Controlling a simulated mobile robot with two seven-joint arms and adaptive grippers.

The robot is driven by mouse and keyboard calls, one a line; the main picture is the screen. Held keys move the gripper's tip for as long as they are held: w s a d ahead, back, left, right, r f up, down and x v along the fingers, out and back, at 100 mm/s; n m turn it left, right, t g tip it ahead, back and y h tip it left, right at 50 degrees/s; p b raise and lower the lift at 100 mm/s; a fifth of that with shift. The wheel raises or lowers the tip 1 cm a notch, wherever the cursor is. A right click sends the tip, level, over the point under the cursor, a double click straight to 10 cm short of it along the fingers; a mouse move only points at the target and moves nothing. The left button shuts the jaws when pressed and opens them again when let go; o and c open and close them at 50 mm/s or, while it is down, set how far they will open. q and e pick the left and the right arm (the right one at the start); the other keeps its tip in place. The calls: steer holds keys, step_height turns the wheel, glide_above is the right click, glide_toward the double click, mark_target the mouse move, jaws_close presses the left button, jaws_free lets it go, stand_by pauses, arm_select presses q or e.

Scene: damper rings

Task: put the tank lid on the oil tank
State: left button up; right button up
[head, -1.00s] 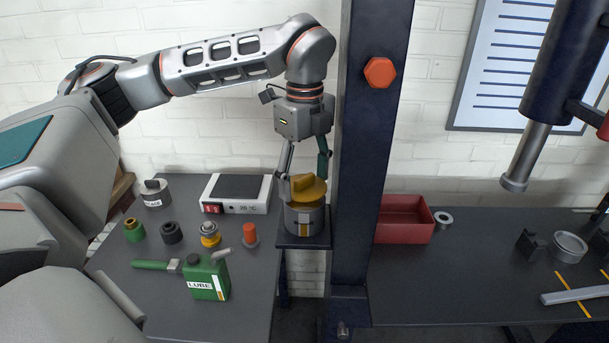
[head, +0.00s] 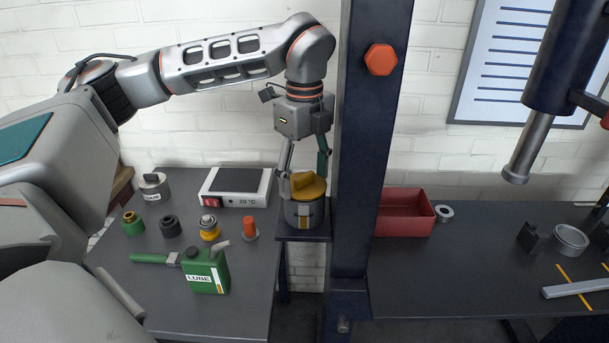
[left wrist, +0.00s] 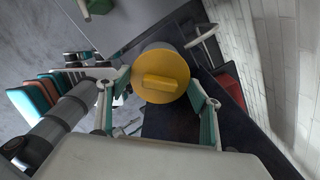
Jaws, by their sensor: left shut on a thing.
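The tank lid (head: 308,186) is a yellow disc with a raised bar handle. It sits at the mouth of the oil tank (head: 304,216), a grey cylinder with a yellow stripe on a small dark shelf by the column. My left gripper (head: 305,181) points down with its fingers on both sides of the lid, shut on it. In the left wrist view the lid (left wrist: 160,78) lies between the two fingers, and the tank's grey side (left wrist: 157,47) shows just past its edge. Whether the lid is fully seated cannot be told. My right gripper is not in view.
The dark column (head: 362,150) stands close to the right of the tank. On the left bench are a green lube can (head: 205,272), a white hot plate (head: 236,187) and several small rings and parts. A red bin (head: 404,213) is right of the column.

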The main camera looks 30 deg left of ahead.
arm_select(q)
steer(key=shift+f, duration=0.5)
steer(key=o, duration=1.2)
steer(key=shift+r, duration=0.1)
step_height(320, 180, up, 12)
steer(key=shift+f, duration=0.1)
steer(key=shift+s, duration=0.1)
stand_by(0.4)
